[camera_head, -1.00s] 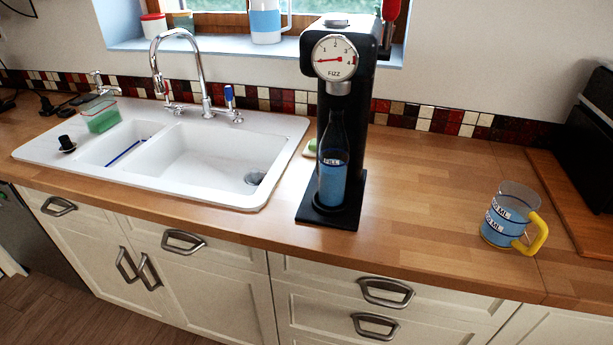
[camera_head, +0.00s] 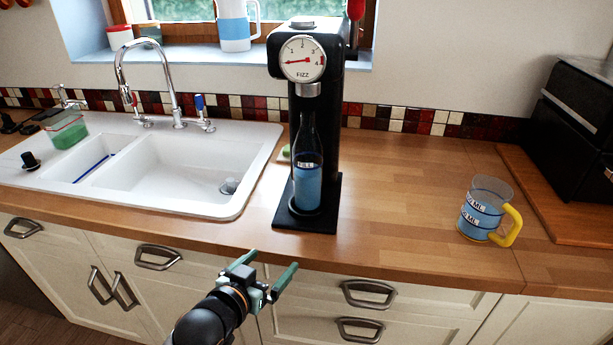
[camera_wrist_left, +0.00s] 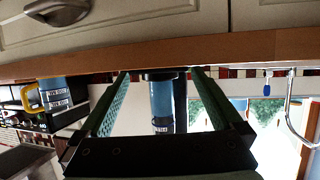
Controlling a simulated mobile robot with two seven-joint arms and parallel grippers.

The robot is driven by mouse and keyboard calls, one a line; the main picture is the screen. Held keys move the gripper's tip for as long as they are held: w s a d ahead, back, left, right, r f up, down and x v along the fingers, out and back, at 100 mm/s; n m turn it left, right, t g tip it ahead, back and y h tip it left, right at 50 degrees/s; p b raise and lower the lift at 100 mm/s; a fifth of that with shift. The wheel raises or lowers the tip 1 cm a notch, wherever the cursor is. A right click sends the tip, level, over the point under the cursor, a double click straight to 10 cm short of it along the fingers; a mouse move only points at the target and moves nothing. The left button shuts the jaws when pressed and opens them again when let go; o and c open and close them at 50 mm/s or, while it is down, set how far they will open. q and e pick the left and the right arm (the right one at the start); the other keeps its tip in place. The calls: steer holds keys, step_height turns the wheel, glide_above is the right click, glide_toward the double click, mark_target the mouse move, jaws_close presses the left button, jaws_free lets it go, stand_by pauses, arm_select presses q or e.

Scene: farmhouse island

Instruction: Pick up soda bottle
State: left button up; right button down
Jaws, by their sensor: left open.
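The soda bottle (camera_head: 307,180) is dark and clear with blue liquid and a white "FILL" label. It stands upright in the black fizz machine (camera_head: 330,120), under the round gauge. My left gripper (camera_head: 268,275) is open and empty in front of the drawers, below the counter's front edge and apart from the bottle. In the left wrist view, which is upside down, the bottle (camera_wrist_left: 162,100) shows between the two open fingers (camera_wrist_left: 162,95), farther off. My right gripper is in neither view.
A measuring jug (camera_head: 480,212) with blue liquid and a yellow handle stands to the right on the wooden counter (camera_head: 400,190). The white sink (camera_head: 180,175) lies to the left. The counter between machine and jug is clear. A black box (camera_head: 575,135) stands far right.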

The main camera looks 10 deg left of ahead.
mark_target(302, 160)
arm_select(q)
steer(key=w+d+r+t+h, duration=0.1)
steer(key=w+r+t, duration=0.15)
steer(key=r, duration=0.55)
steer(key=w+d+r+t+h, duration=0.15)
steer(key=w+r, duration=0.25)
steer(key=r, duration=0.5)
steer(key=shift+m+y, duration=0.3)
steer(key=shift+y, duration=0.15)
steer(key=x, duration=0.4)
steer(key=a+x, duration=0.1)
steer(key=x, duration=0.1)
steer(key=shift+w+d+f, duration=0.1)
steer(key=shift+w+f, duration=0.05)
steer(key=shift+w, duration=0.25)
steer(key=shift+w+d+f+p, duration=0.15)
steer(key=shift+w+f, duration=0.1)
steer(key=shift+w, duration=0.4)
steer(key=shift+w+d+f+p, duration=0.15)
steer(key=shift+w+f, duration=0.1)
steer(key=shift+w, duration=0.45)
steer(key=shift+w+d+f, duration=0.15)
steer(key=shift+w+f, duration=0.1)
steer(key=shift+w, duration=0.4)
steer(key=shift+x, duration=0.75)
steer(key=shift+c, duration=0.2)
steer(key=shift+f, duration=0.1)
jaws_close()
